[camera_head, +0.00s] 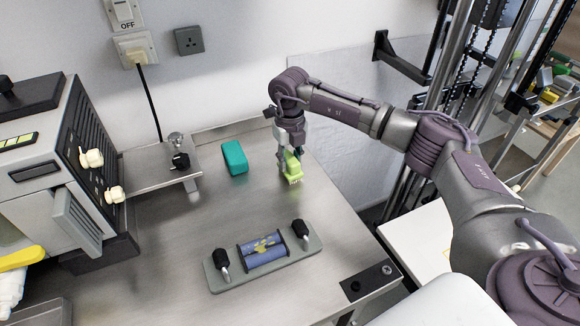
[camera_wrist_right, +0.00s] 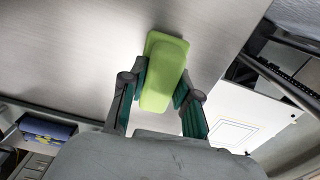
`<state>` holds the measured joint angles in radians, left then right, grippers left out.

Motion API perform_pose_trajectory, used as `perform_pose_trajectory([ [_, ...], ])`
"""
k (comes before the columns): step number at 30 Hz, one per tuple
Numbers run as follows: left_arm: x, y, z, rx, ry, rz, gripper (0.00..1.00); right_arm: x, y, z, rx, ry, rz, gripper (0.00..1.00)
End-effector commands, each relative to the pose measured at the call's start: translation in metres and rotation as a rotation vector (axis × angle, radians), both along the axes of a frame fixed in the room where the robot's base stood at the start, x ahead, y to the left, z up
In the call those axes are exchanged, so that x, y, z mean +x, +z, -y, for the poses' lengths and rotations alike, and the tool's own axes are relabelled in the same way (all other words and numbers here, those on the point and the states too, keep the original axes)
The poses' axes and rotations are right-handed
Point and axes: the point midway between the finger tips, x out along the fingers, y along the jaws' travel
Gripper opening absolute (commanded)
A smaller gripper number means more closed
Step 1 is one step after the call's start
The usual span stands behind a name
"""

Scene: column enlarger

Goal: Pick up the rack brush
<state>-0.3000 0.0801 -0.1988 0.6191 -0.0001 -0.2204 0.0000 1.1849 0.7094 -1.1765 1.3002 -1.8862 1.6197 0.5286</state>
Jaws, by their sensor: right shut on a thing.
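The rack brush (camera_head: 292,168) is light green, with a pale toothed-looking lower edge. It is at the back right of the metal bench top, below my right gripper (camera_head: 287,153). In the right wrist view the brush (camera_wrist_right: 163,75) sits between the two fingers of my right gripper (camera_wrist_right: 160,88), which is shut on it. The fingers cover part of its sides. I cannot tell whether its lower end touches the bench or hangs just above it. My left gripper is not in view.
A teal block (camera_head: 235,157) lies left of the brush. A grey plate (camera_head: 217,279) with a blue roller piece (camera_head: 263,250) and two black-topped pins is nearer the front. A machine (camera_head: 75,170) fills the left. The bench (camera_head: 330,230) is clear between brush and plate.

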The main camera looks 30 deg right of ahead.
Motion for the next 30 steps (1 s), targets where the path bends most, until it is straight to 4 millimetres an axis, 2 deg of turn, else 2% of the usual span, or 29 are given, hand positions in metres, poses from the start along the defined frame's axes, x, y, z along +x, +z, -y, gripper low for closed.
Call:
perform_pose_trajectory([
  [11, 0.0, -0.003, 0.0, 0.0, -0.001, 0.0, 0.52, 0.001, 0.007, 0.0, 0.001, 0.0, 0.004, 0.0],
  [14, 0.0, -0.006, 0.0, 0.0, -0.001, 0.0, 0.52, 0.001, 0.017, 0.0, 0.002, -0.001, 0.004, 0.0],
  [18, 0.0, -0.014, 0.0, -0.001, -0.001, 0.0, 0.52, 0.001, 0.042, 0.0, 0.0, -0.001, 0.007, 0.0],
  [30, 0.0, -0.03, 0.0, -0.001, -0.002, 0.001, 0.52, -0.051, 0.088, 0.065, 0.0, -0.003, 0.003, 0.0],
])
